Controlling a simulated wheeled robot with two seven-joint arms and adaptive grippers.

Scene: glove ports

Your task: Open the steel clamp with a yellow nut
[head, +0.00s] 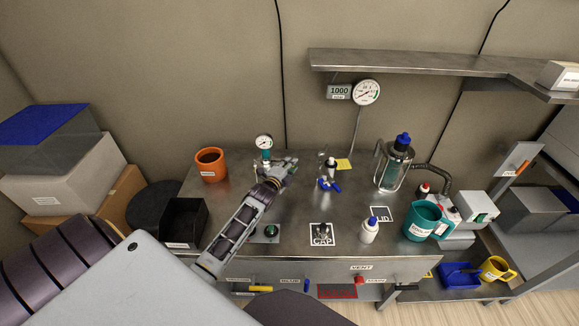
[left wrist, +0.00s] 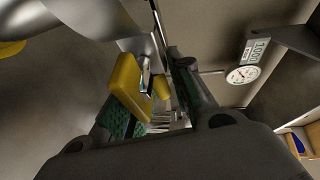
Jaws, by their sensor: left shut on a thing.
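My left gripper (head: 286,166) reaches over the steel bench, just right of a small upright gauge. In the left wrist view its green-padded fingers (left wrist: 158,92) are closed around a yellow block-shaped nut (left wrist: 128,82). A bright steel bolt end shows beside the nut. A shiny curved steel part (left wrist: 95,18), seemingly of the clamp, lies just beyond it. In the head view the gripper hides the clamp and nut, so I cannot tell how far the clamp is open. My right gripper is not in view.
The small gauge (head: 264,142) and an orange mug (head: 210,163) stand left of the gripper. A blue-handled fitting (head: 330,184) is close on its right. A glass vessel (head: 392,168), a white bottle (head: 370,230) and a teal cup (head: 422,222) stand farther right. A shelf (head: 420,62) overhangs the bench.

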